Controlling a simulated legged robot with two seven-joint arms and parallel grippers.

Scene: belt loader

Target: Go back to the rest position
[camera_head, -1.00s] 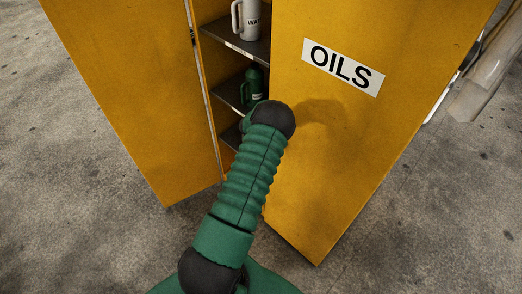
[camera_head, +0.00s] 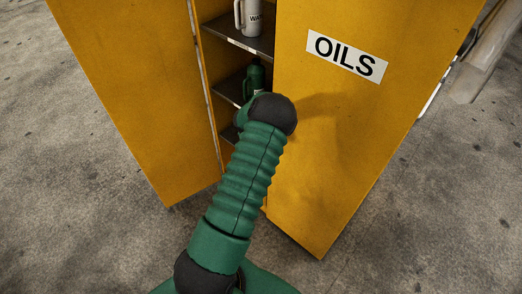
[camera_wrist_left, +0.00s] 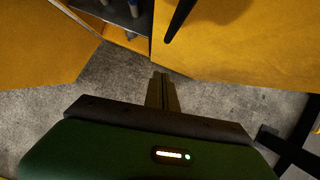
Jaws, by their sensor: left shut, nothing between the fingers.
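My left gripper (camera_wrist_left: 162,88) shows in the left wrist view with its fingers together and nothing between them. It is over the concrete floor, in front of the yellow cabinet (camera_wrist_left: 225,50). In the head view one of my green arms rises from the bottom centre and covers part of the cabinet opening. No gripper fingers show in that view. My right gripper is not seen.
The yellow cabinet's left panel (camera_head: 125,95) and right panel with an OILS label (camera_head: 345,55) flank a partly open gap. On its shelves stand a white jug (camera_head: 250,17) and a green container (camera_head: 254,76).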

